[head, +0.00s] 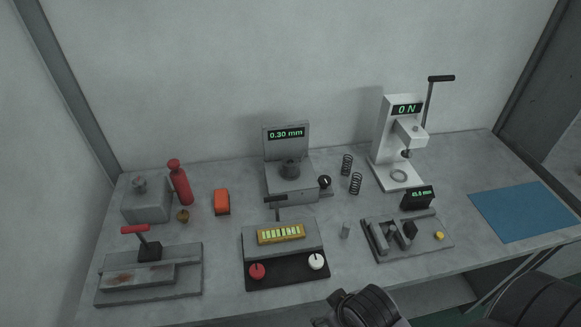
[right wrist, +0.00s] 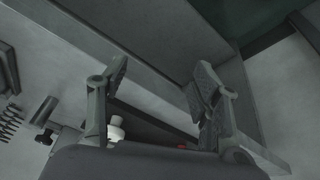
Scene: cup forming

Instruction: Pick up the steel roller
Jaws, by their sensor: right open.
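A small grey metal cylinder, which looks like the steel roller (head: 345,230), stands on the workbench between the block with the yellow gauge and the measuring fixture. In the right wrist view a small grey cylinder, probably the same roller (right wrist: 47,108), is at the left, outside the jaws. My right gripper (right wrist: 158,78) is open and empty, with its two fingers apart over the bench's front edge. In the head view a dark part of my right arm shows at the bottom centre, in front of the bench. My left gripper is not in view.
The gauge block (head: 285,241) with red and white knobs stands left of the roller. The measuring fixture (head: 405,236) stands right of it. Two springs (head: 355,183) and a press (head: 400,145) are behind. A blue mat (head: 520,212) lies clear at the right.

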